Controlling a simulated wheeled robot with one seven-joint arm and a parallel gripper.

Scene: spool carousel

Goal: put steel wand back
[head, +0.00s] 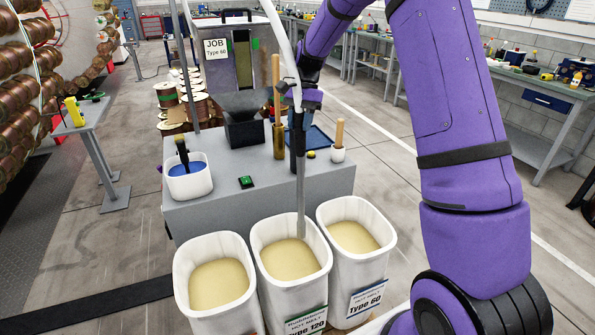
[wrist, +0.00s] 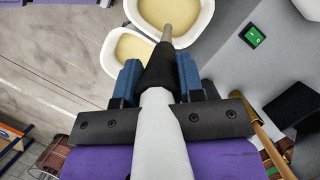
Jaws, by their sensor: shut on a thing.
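My gripper (head: 299,112) is shut on the steel wand (head: 300,190), around its black grip (wrist: 160,68). A white hose (wrist: 161,125) runs up from the wand's top end. The wand hangs nearly upright, with its lower end inside the middle bin (head: 262,235), labelled Type 120. Its tip meets the pale granules (head: 290,258) in the picture; I cannot tell whether it is sunk in them. In the wrist view the steel tube (wrist: 180,22) points away over a bin. The right bin (head: 384,240) is labelled Type 60; the left bin's (head: 180,270) label is hidden.
Behind the bins is a grey cabinet (head: 240,210) with a black hopper (head: 243,132), a white tub (head: 190,183) with blue contents, a green switch (head: 246,182) and a wooden-handled tool (head: 338,135) in a white cup. A sign (head: 216,48) reads JOB Type 60.

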